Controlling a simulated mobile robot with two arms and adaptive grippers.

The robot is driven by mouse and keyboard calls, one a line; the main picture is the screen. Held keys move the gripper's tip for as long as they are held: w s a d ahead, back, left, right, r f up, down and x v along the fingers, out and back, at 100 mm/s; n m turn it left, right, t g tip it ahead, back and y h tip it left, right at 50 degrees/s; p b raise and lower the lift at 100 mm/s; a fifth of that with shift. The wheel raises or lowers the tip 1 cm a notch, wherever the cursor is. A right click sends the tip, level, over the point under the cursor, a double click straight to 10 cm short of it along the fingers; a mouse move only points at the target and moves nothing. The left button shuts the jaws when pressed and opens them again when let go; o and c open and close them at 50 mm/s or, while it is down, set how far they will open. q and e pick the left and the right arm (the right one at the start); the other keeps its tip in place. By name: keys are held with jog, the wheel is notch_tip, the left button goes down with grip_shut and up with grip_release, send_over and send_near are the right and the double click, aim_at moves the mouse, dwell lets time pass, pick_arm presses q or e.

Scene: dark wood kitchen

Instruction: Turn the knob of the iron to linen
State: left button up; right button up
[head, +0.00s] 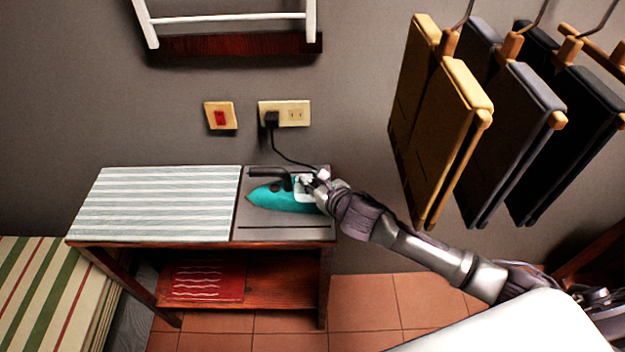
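A teal iron (283,197) with a dark handle lies on the grey panel at the right end of the ironing table. Its pointed front faces left and its cord runs up to the wall outlet. My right gripper (305,184) is at the rear right of the iron, by the back of the handle, touching it or very close. The gripper covers that part of the iron, so the knob and its setting cannot be made out. The fingers are too small to tell whether they are open or shut. My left gripper is not in view.
The table's striped pad (158,204) is clear. A red cloth (207,281) lies on the shelf below. A plugged outlet (297,114) and a red switch (220,117) are on the wall. Folded clothes (455,130) hang at the right, above my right arm. A striped cushion (45,300) is at lower left.

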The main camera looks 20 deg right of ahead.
grip_shut()
jog(key=m+h+p, duration=0.1)
jog(key=m+h, duration=0.1)
jog(key=h, duration=0.1)
jog(key=shift+a+r+m+p, duration=0.1)
jog(key=shift+m+p, duration=0.25)
jog(key=shift+m, duration=0.05)
jog(key=m+h+p, duration=0.1)
jog(key=m+h, duration=0.2)
jog(key=h, duration=0.1)
jog(key=shift+m+p, duration=0.3)
jog(key=shift+p, duration=0.1)
jog(key=m+g+h, duration=0.1)
jog(key=m+h, duration=0.1)
jog(key=h, duration=0.1)
jog(key=shift+g+p, duration=0.3)
jog(key=shift+m+g+h, duration=1)
jog(key=shift+m+h, duration=0.3)
jog(key=shift+m, duration=0.4)
